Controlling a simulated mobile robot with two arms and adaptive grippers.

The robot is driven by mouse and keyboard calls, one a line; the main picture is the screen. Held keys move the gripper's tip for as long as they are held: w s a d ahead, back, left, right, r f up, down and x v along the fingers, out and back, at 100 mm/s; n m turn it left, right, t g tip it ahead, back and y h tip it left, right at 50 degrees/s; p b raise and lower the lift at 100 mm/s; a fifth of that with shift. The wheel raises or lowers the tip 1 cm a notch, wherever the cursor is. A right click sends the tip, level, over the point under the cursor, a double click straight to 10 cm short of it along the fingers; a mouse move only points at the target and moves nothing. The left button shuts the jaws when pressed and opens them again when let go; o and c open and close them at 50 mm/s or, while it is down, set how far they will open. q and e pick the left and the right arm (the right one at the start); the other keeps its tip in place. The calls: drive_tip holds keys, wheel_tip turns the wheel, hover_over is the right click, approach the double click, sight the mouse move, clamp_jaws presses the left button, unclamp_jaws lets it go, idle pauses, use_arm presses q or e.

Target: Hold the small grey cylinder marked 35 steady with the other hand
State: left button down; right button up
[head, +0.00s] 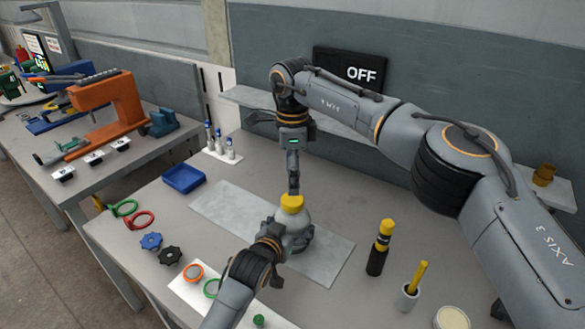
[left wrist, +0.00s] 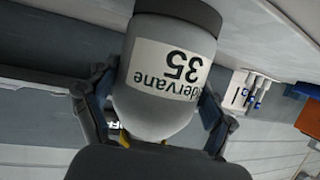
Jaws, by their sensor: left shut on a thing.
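The small grey cylinder (head: 301,219) has a yellow top (head: 291,203) and is largely hidden behind my left gripper in the head view. In the left wrist view the cylinder (left wrist: 162,75) shows a white label reading 35, upside down in the picture, and a dark end band. My left gripper (head: 288,243) is shut around its body; its two fingers (left wrist: 158,115) flank it in the left wrist view. My right gripper (head: 293,188) points straight down at the yellow top. Its fingers show edge-on, so I cannot tell whether they grip it.
The cylinder is over a grey metal plate (head: 225,208) on the bench. A blue tray (head: 184,179) is at the left. A yellow and black tool (head: 380,247) and a cup (head: 408,296) stand at the right. Rings and knobs (head: 151,241) lie front left. An OFF sign (head: 350,70) is behind.

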sight(292, 199)
use_arm(q)
drive_tip(key=shift+f, duration=0.25)
use_arm(e)
drive_tip(key=m, duration=0.4)
drive_tip(key=shift+r+m, duration=0.2)
drive_tip(key=shift+m, duration=0.1)
drive_tip(key=m, duration=0.4)
drive_tip(key=shift+r+m, duration=0.2)
drive_tip(key=shift+m, duration=0.1)
drive_tip(key=m, duration=0.6)
drive_tip(key=shift+r+m, duration=0.25)
drive_tip(key=shift+m, duration=0.15)
drive_tip(key=shift+f, duration=4)
drive_tip(key=c, duration=1.2)
drive_tip(key=n, duration=0.9)
